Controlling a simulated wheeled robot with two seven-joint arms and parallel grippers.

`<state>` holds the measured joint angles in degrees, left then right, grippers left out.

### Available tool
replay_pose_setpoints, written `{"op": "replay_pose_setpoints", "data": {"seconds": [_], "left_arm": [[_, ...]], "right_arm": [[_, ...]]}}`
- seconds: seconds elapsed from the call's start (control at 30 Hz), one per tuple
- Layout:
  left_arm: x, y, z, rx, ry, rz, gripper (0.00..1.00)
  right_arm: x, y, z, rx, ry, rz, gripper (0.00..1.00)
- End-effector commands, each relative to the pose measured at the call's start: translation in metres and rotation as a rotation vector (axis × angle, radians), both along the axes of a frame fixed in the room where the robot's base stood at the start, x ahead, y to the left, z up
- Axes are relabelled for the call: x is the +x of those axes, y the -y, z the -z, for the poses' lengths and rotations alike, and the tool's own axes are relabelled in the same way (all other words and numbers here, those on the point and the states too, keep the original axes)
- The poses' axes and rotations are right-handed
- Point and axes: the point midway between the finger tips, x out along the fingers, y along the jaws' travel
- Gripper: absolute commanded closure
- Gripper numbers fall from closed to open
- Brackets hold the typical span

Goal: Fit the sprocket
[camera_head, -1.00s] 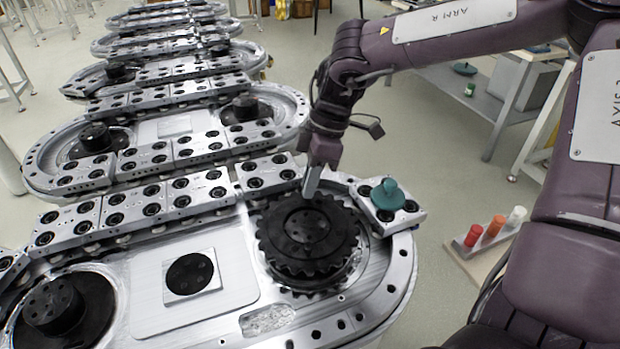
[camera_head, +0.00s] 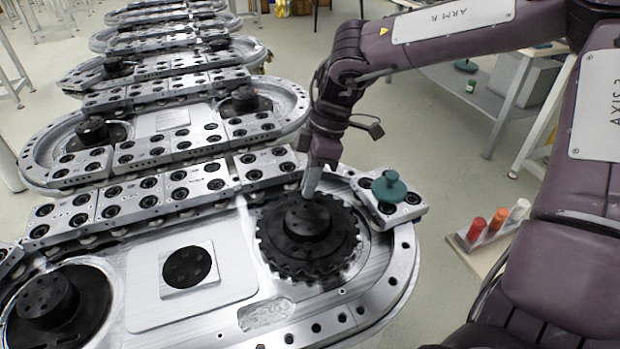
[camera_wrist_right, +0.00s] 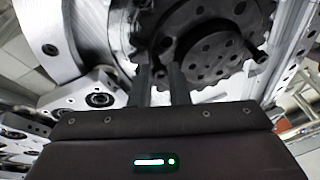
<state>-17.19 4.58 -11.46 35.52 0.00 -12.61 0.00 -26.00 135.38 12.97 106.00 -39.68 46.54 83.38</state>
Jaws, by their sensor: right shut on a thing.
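The sprocket (camera_head: 272,248) is a black toothed ring at the right end of the nearest oval track. It lies around the black round hub (camera_head: 307,216), which stands up through its middle, and looks roughly level. I cannot tell whether its underside is fully down. My right gripper (camera_head: 311,192) points down at the sprocket's far side, its fingertips shut on it by the hub. In the right wrist view the fingers (camera_wrist_right: 162,82) reach the dark sprocket (camera_wrist_right: 150,22); where they grip is partly hidden. My left gripper is not in view.
A teal knobbed piece (camera_head: 389,188) sits on a link block right of the sprocket. Link blocks (camera_head: 160,195) run along the track's far side. A second hub (camera_head: 45,298) is at lower left. Red, orange and white cylinders (camera_head: 497,222) stand on a low stand at right.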

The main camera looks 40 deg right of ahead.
Motion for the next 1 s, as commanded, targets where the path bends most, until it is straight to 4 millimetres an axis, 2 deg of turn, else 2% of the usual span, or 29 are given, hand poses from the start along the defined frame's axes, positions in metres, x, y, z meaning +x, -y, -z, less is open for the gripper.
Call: {"op": "replay_pose_setpoints", "data": {"seconds": [0.53,0.57,0.73,1.0], "left_arm": [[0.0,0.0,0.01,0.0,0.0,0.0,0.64],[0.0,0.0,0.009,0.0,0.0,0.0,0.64],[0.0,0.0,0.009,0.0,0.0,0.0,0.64],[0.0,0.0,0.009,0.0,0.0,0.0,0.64]], "right_arm": [[0.001,-0.001,0.011,0.002,0.003,-0.001,1.0],[0.001,-0.001,0.01,0.002,0.003,-0.001,0.8],[0.0,-0.001,0.01,0.002,0.0,-0.001,0.59],[-0.001,-0.001,0.012,0.002,-0.004,-0.003,0.59]]}}
